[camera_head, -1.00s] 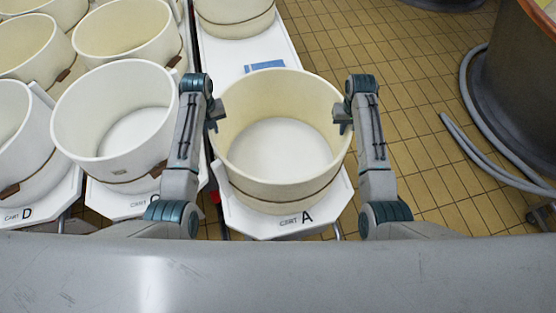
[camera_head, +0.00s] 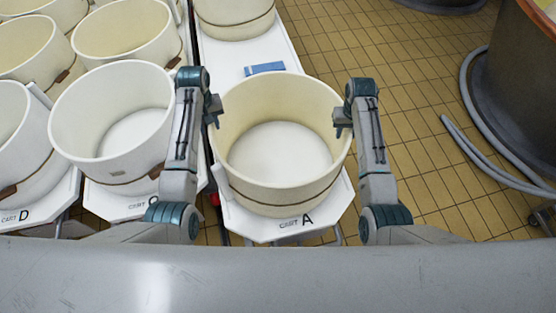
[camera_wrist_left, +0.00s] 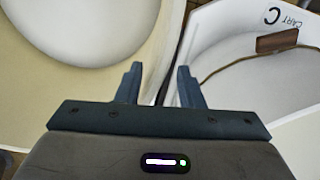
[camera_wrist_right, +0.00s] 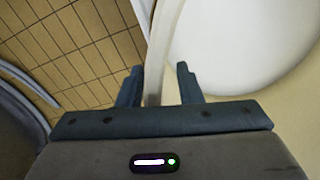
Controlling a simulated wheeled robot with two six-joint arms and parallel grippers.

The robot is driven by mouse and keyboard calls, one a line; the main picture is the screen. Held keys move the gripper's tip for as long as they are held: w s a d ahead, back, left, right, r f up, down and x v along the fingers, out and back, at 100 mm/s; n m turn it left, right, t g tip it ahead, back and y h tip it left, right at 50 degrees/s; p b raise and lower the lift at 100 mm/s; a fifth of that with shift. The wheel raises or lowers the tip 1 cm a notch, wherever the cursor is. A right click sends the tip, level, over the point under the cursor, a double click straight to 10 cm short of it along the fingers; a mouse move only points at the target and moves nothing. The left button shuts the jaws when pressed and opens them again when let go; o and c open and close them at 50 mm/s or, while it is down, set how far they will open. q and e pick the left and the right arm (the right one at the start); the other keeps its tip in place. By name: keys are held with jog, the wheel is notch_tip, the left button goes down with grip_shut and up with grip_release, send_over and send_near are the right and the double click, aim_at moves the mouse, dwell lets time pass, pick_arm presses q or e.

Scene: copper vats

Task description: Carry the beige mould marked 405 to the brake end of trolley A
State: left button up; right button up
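A large round beige mould (camera_head: 280,190) stands upright at the near end of trolley A (camera_head: 262,229), next to the letter A. No 405 mark is readable on it. My left gripper (camera_head: 212,112) is at the mould's left rim, its fingers apart on either side of the wall in the left wrist view (camera_wrist_left: 160,85). My right gripper (camera_head: 343,124) is at the right rim. In the right wrist view its fingers (camera_wrist_right: 158,85) are apart, with the thin wall between them and gaps beside it. The brake is not visible.
Another mould (camera_head: 235,24) stands at the far end of trolley A, with a blue item (camera_head: 264,68) on the bare deck between. Cart C with a white mould (camera_head: 110,150) is close on the left. Tiled floor (camera_head: 420,110) is free on the right, before a hose (camera_head: 490,152).

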pick_arm(q)
notch_tip(320, 180, up, 8)
jog(key=shift+r, duration=0.15)
pick_arm(e)
jog(key=shift+r, duration=0.1)
notch_tip(320, 180, up, 12)
jog(key=shift+f, duration=0.1)
dwell(0.7)
